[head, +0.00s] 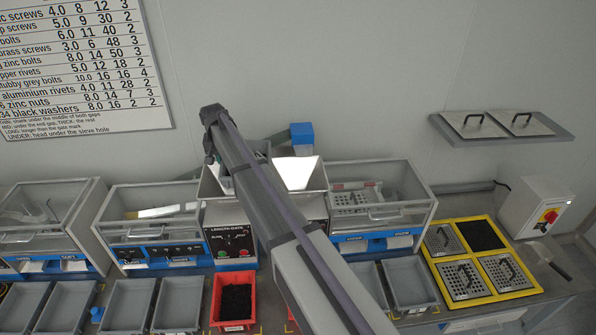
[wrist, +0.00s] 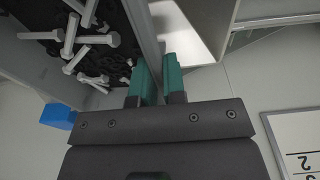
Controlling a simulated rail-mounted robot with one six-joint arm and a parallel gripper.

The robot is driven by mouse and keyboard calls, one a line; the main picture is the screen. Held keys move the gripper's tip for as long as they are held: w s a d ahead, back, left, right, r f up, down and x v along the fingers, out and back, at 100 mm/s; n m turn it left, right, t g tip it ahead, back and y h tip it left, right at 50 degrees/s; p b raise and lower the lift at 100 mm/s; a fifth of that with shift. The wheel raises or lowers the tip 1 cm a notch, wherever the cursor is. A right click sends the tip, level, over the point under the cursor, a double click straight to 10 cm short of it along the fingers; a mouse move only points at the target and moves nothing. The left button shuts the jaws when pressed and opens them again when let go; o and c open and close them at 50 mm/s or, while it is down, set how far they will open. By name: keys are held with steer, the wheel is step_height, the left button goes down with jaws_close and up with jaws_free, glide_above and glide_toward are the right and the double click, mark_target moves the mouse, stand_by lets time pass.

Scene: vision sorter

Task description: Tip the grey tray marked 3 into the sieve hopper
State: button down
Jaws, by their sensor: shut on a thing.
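My gripper (wrist: 157,78) has its teal fingers shut on the wall of a grey tray (wrist: 143,28) in the wrist view. Several light grey bolts (wrist: 90,40) lie in the tray over a dark, loose-looking bed. The tray's mark does not show. In the head view my arm reaches over the sieve hopper (head: 318,177) in the middle of the bench and hides much of it. A small part of the grey tray (head: 226,183) shows left of the arm at the hopper; its exact tilt is unclear.
A blue block (head: 301,139) stands behind the hopper. Clear-lidded boxes (head: 150,212) flank it. Grey trays (head: 128,305) and a red bin with black contents (head: 235,302) stand in front. At right are a yellow frame with perforated plates (head: 480,295) and a switch box (head: 538,205).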

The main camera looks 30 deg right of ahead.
steer(key=d+r+y+p, duration=0.1)
steer(key=r, duration=0.1)
steer(key=s+d+r+t+y+p, duration=0.1)
steer(key=d+r+p, duration=0.1)
steer(key=shift+s+d+r+y, duration=0.15)
steer(key=shift+r+y, duration=0.1)
steer(key=shift+y, duration=0.15)
steer(key=shift+d+f, duration=0.15)
steer(key=shift+d, duration=0.1)
steer(key=d+r+y, duration=0.1)
steer(key=s+d+t+y, duration=0.1)
steer(key=d, duration=0.1)
steer(key=d+r+y, duration=0.1)
steer(key=shift+s+d+r+t+y, duration=0.3)
steer(key=shift+s+r, duration=0.05)
steer(key=shift+s, duration=0.05)
steer(key=shift+d, duration=0.15)
steer(key=shift+s+d+r, duration=0.1)
steer(key=shift+s+d, duration=0.05)
steer(key=shift+d, duration=0.1)
steer(key=shift+d+m+y, duration=0.2)
steer(key=shift+m+y, duration=0.1)
steer(key=shift+y, duration=0.1)
steer(key=shift+s+d+b, duration=0.15)
steer(key=shift+d+b, duration=0.1)
steer(key=shift+b, duration=0.05)
